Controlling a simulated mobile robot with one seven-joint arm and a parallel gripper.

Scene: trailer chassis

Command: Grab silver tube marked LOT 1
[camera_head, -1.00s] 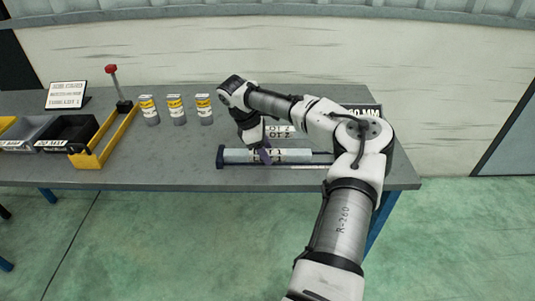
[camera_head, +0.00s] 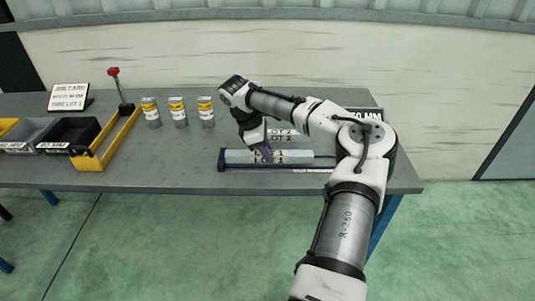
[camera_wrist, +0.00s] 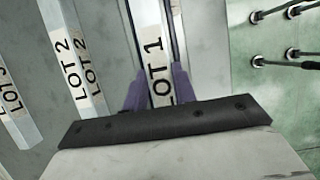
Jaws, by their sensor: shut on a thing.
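The silver tube marked LOT 1 (camera_head: 290,156) lies in a dark long holder (camera_head: 222,166) near the bench's front edge. In the wrist view the LOT 1 tube (camera_wrist: 151,40) runs between the purple fingers of my gripper (camera_wrist: 160,92). My gripper (camera_head: 264,152) is shut on this tube, close to its label. The tube still appears to lie along the holder; any gap beneath it is hidden. A tube marked LOT 2 (camera_wrist: 72,45) lies beside it, and a LOT 3 tube (camera_wrist: 12,100) shows farther left. My arm hides part of the far tubes in the head view.
On the grey bench (camera_head: 190,180) stand several yellow-labelled cans (camera_head: 178,113), a yellow tray (camera_head: 108,140), a black bin (camera_head: 70,133), a red-topped post (camera_head: 118,90) and a job card (camera_head: 69,97). A "MM" sign (camera_head: 374,114) stands behind my arm. Bench space left of the holder is clear.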

